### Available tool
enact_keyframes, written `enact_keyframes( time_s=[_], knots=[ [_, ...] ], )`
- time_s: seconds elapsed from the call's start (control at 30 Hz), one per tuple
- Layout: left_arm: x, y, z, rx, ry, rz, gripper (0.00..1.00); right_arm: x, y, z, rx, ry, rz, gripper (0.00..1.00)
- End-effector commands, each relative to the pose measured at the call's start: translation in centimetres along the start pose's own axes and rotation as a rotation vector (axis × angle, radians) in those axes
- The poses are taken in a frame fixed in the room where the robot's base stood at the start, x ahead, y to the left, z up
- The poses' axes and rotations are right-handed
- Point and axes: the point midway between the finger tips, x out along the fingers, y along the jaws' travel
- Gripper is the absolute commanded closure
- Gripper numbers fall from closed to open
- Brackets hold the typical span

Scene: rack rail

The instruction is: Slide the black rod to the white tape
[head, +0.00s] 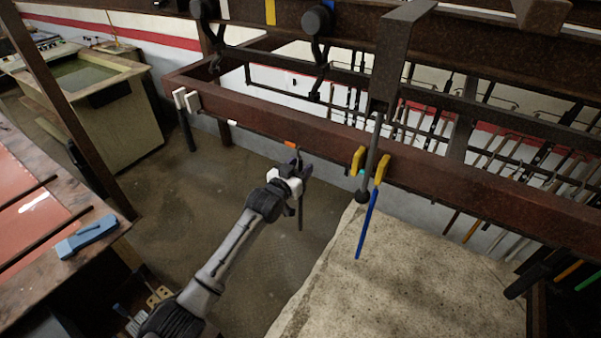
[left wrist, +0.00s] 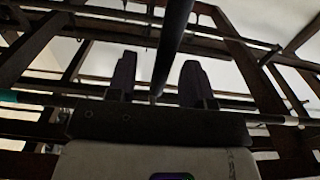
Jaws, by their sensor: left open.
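A dark rod (head: 300,211) hangs near the rust-brown rail, just below the orange tape (head: 290,144); I take it for the black rod. My left gripper (head: 300,168) is at its upper part, with its jaws open. In the left wrist view the rod (left wrist: 173,35) runs down between the two spread fingers (left wrist: 157,82); I cannot tell whether either touches it. The rod's top is partly hidden by the gripper. A small white tape mark (head: 232,123) is on the rail to the left of the rod. My right gripper is not seen.
White blocks (head: 193,104) sit on the rail at the left, with another dark rod (head: 186,132) below. Yellow blocks (head: 381,169) and a blue rod (head: 366,225) are to the right. A pale slab (head: 420,270) lies below. A workbench (head: 60,235) stands at the left.

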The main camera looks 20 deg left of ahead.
Motion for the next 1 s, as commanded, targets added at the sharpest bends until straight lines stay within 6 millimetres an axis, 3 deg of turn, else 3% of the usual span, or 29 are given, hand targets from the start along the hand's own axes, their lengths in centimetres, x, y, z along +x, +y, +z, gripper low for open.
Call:
enact_keyframes(
  time_s=[0.57,1.0],
  knots=[
    [0.6,-0.1,0.0,0.0,-0.001,0.0,0.53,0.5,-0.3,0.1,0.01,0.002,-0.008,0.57],
    [0.5,-2.8,0.2,0.001,-0.001,-0.001,0.53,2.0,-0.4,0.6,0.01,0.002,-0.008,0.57]
  ],
)
